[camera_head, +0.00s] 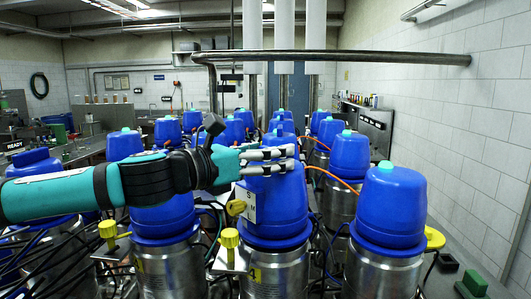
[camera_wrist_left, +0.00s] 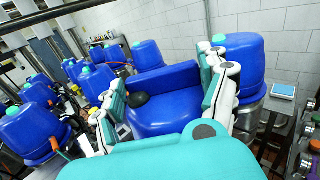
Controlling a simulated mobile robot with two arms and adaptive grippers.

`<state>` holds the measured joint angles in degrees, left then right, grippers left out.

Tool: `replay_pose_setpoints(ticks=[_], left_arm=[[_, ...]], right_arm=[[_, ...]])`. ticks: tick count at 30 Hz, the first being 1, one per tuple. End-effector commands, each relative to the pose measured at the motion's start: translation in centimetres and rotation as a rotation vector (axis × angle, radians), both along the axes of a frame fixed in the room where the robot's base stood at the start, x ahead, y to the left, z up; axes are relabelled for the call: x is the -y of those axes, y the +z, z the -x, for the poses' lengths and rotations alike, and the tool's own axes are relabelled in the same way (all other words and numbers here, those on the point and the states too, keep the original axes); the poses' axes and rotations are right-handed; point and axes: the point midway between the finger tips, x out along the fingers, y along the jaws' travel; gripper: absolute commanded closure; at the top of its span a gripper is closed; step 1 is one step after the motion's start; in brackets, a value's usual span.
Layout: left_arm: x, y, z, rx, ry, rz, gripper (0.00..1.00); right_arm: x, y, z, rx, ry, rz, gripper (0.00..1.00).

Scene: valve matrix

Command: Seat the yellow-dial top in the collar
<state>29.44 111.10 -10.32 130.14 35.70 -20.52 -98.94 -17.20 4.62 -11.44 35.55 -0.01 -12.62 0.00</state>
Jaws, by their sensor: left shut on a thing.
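The yellow-dial top is a blue domed cap (camera_head: 275,198) with a white plate and a yellow dial (camera_head: 236,207) on its left side. It stands upright in the front middle of the head view. My left gripper (camera_head: 290,158) comes in from the left and is shut on its upper part. In the left wrist view, the blue top (camera_wrist_left: 165,110) sits between the gripper's teal and white fingers. Its blue brim lies over a metal cylinder (camera_head: 275,272). The collar is hidden by the brim, and I cannot tell whether a gap remains. My right gripper is not in view.
Several similar blue-topped cylinders stand close around, one at the right (camera_head: 390,205) and one at the left (camera_head: 163,215). Yellow valve knobs (camera_head: 229,238) and loose cables crowd the front. A metal pipe (camera_head: 340,57) crosses above. A white tiled wall (camera_head: 470,130) bounds the right.

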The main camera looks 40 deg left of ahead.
Motion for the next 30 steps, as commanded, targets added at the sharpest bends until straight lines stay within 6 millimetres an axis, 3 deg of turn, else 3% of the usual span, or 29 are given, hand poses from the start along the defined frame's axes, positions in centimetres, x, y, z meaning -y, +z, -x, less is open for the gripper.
replay_pose_setpoints(ticks=[16,17,22,30], left_arm=[[0.0,-1.3,0.0,0.004,0.0,-0.002,0.81],[0.0,-1.2,0.0,0.003,0.0,-0.001,0.21],[0.0,-1.2,0.0,0.002,0.0,-0.001,0.0],[0.0,-1.4,0.0,-0.002,0.0,0.0,0.0]], right_arm=[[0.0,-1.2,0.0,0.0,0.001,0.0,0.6],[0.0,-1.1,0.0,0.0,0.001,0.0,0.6],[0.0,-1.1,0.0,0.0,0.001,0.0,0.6],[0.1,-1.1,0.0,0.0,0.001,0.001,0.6]])
